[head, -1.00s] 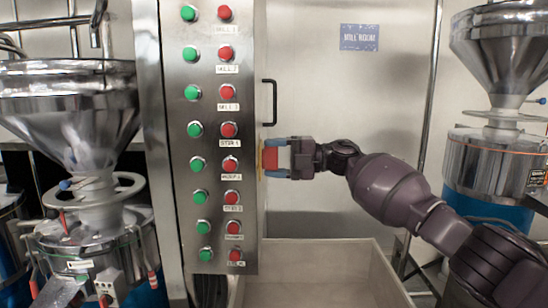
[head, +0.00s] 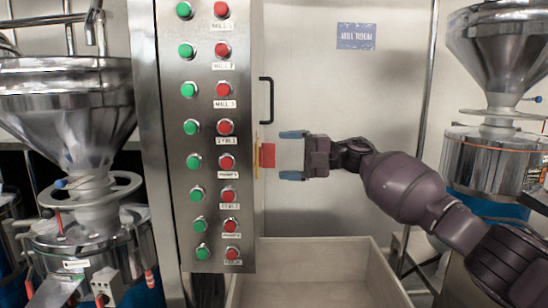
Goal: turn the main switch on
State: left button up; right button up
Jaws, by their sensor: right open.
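The main switch shows as a red handle (head: 267,155) on a yellow plate (head: 256,155), on the right side of the steel control cabinet (head: 157,130). My right gripper (head: 291,155) is to the right of the red handle, with its two blue fingertips apart, one above the other. It is open and empty, with a small gap between the fingertips and the handle. My left gripper is not in view.
The cabinet front has columns of green buttons (head: 190,127) and red buttons (head: 225,127). A black door handle (head: 267,100) is above the switch. A pale bin (head: 370,265) stands below. Steel grinders (head: 65,95) stand at left and right (head: 495,155).

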jog(key=d, duration=0.6)
jog(key=shift+d+b, duration=0.3)
jog(key=shift+d, duration=0.05)
jog(key=shift+w, duration=0.1)
